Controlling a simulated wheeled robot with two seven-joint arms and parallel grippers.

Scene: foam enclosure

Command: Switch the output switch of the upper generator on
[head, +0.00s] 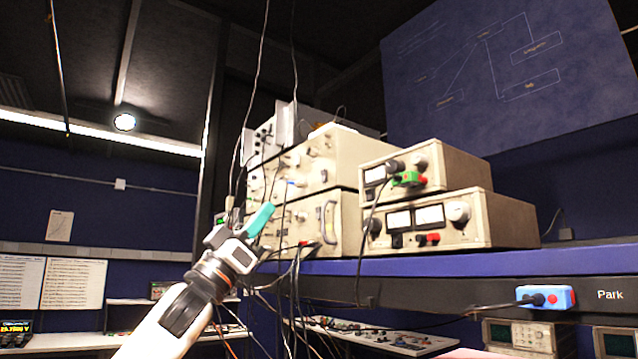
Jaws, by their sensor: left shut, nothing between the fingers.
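Two beige instruments with knobs and plugged leads are stacked on the left of the shelf: an upper one (345,158) and a lower one (345,205). I take the upper one as the upper generator; its output switch is too small to pick out. My left gripper (262,216) has teal fingers, shut and empty, pointing up and right in front of the stack's left side. It covers part of the lower front panel. I cannot tell whether the fingertips touch the panel. My right gripper is not in view.
Two beige meter units, upper (455,168) and lower (500,218), stand right of the stack on the blue-edged shelf (450,264). Dark cables hang around my gripper and below the shelf. A blue box (546,297) with a red button is on the shelf's front.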

